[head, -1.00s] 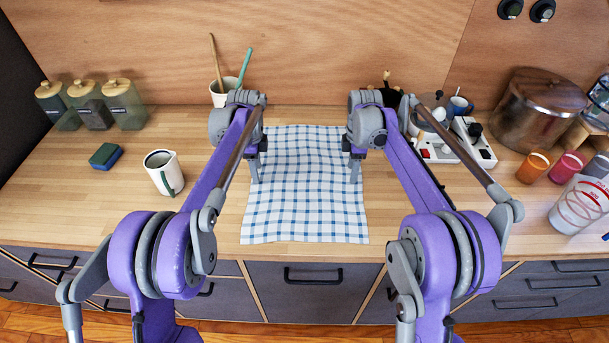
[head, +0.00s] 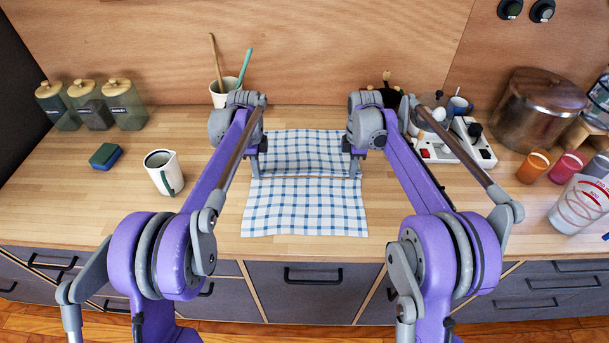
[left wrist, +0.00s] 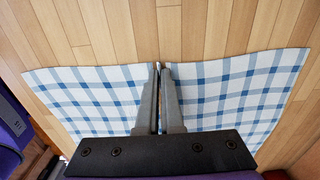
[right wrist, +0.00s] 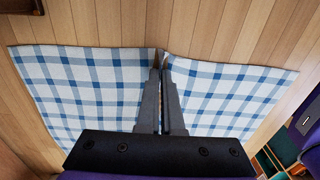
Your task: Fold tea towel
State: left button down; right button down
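The tea towel (head: 305,212) is white with blue checks and lies on the wooden counter. A raised crease crosses its middle, dividing a back part from a front part. My left gripper (head: 256,176) is at the middle of its left side, fingers close together on the edge in the left wrist view (left wrist: 159,68). My right gripper (head: 354,176) is at the middle of its right side, fingers likewise close on the edge in the right wrist view (right wrist: 162,56). What lies under the crease is hidden.
A white mug (head: 162,172) and a sponge (head: 105,156) stand left. Jars (head: 123,105) and a utensil cup (head: 222,92) are behind. The counter beside the towel is clear.

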dwell(0.3)
